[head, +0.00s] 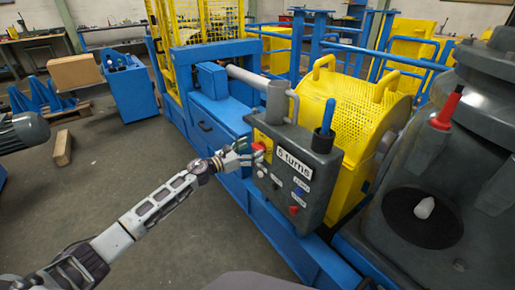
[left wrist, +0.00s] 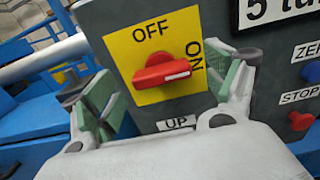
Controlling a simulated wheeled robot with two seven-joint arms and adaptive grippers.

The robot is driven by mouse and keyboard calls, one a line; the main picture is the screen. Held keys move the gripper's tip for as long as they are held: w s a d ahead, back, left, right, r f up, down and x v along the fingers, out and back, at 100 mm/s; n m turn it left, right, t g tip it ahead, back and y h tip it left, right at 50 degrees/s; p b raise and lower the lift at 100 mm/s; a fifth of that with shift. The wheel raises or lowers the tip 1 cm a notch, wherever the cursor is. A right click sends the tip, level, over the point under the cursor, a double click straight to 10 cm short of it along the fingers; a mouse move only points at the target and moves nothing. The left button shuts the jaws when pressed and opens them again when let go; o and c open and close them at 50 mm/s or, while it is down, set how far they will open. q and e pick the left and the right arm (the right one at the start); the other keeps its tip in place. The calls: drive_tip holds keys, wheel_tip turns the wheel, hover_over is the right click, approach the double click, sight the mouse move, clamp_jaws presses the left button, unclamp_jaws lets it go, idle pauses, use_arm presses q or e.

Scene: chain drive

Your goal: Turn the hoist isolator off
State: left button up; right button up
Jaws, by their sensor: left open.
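The hoist isolator is a red rotary handle (left wrist: 162,72) on a yellow plate (left wrist: 128,50) marked OFF at the top and ON at the right. The handle lies nearly level, its white-marked end pointing right towards ON. The plate is on the front of the dark grey control box (head: 325,170), where my gripper partly hides it in the head view. My left gripper (head: 240,153) is open in front of the isolator. In the left wrist view its green-padded fingers (left wrist: 168,88) stand either side of the handle, with no contact visible. My right gripper is not in view.
The box also bears a "5 turns" display (head: 294,168), a blue ZERO button (left wrist: 311,72), a red STOP button (left wrist: 300,120) and a blue-handled tool (head: 328,115) on top. A yellow mesh guard (head: 345,110) stands behind. Open floor (head: 110,185) lies left.

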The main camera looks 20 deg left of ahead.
sight(255, 148)
use_arm(q)
drive_tip(key=shift+x, duration=1.4)
drive_tip(key=shift+w+d, duration=0.1)
drive_tip(key=shift+w, duration=0.05)
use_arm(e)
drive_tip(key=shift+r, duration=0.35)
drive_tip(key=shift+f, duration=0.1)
use_arm(q)
drive_tip(key=c, duration=1)
